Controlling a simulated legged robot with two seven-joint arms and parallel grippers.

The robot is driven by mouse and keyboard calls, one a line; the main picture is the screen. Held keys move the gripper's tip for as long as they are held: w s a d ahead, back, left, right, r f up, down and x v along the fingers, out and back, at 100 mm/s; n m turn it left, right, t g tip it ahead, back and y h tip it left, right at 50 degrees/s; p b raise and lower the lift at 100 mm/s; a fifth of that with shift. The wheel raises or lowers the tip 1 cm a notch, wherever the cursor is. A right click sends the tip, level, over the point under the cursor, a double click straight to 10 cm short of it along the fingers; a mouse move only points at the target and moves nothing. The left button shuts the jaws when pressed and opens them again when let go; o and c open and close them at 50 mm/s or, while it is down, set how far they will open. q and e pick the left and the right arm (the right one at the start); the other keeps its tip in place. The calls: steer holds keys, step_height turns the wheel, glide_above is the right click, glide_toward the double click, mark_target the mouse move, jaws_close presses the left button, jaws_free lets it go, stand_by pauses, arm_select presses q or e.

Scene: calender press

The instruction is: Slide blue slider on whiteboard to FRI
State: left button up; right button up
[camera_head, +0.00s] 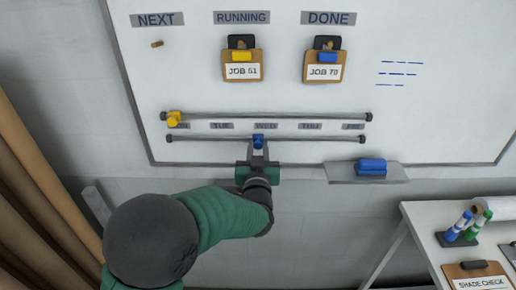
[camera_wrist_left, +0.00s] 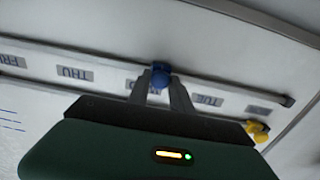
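The blue slider (camera_head: 258,141) sits on the lower rail (camera_head: 205,139) of the whiteboard, just below the WED label (camera_head: 265,126). The FRI label (camera_head: 353,126) is near the right end of this rail. My left gripper (camera_head: 258,150) reaches up from below, its fingers at the blue slider. In the left wrist view, the two fingers (camera_wrist_left: 161,84) stand on either side of the blue slider (camera_wrist_left: 160,76) and appear closed against it. The FRI label (camera_wrist_left: 10,61) shows at the far left there. My right gripper is in neither view.
A yellow slider (camera_head: 174,118) is at the left end of the upper rail (camera_head: 300,115), partly covering a label. A marker ledge (camera_head: 395,174) with a blue eraser (camera_head: 371,165) juts out below the board, right of my gripper. A table (camera_head: 420,219) stands at lower right.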

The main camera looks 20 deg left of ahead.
arm_select(q)
steer(key=shift+a, duration=0.2)
jaws_close()
steer(key=shift+a, duration=0.15)
steer(key=shift+d, duration=0.2)
stand_by(0.5)
